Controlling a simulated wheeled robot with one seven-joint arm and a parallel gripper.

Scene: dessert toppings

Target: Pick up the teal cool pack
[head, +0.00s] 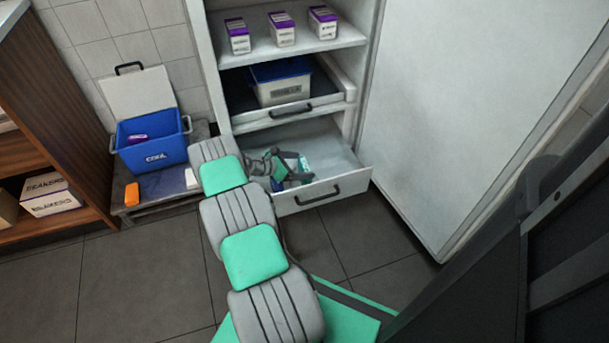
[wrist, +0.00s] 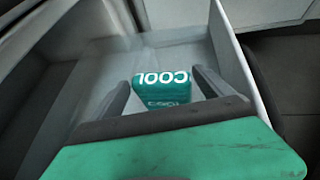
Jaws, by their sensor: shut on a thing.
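The teal cool pack (wrist: 162,84), lettered COOL, lies between the two grey fingers of my gripper (wrist: 163,86) in the wrist view. The fingers are shut on it, one on each side. It is inside the open white lower drawer (head: 325,189) of the cabinet, and the drawer wall (wrist: 240,62) shows beside it in the wrist view. In the head view my gripper (head: 291,172) is down in the drawer and partly hides the pack. I cannot tell whether the pack touches the drawer floor.
Above the drawer is a tray with a blue-lidded bin (head: 283,90). The cabinet door (head: 465,100) stands open at right.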

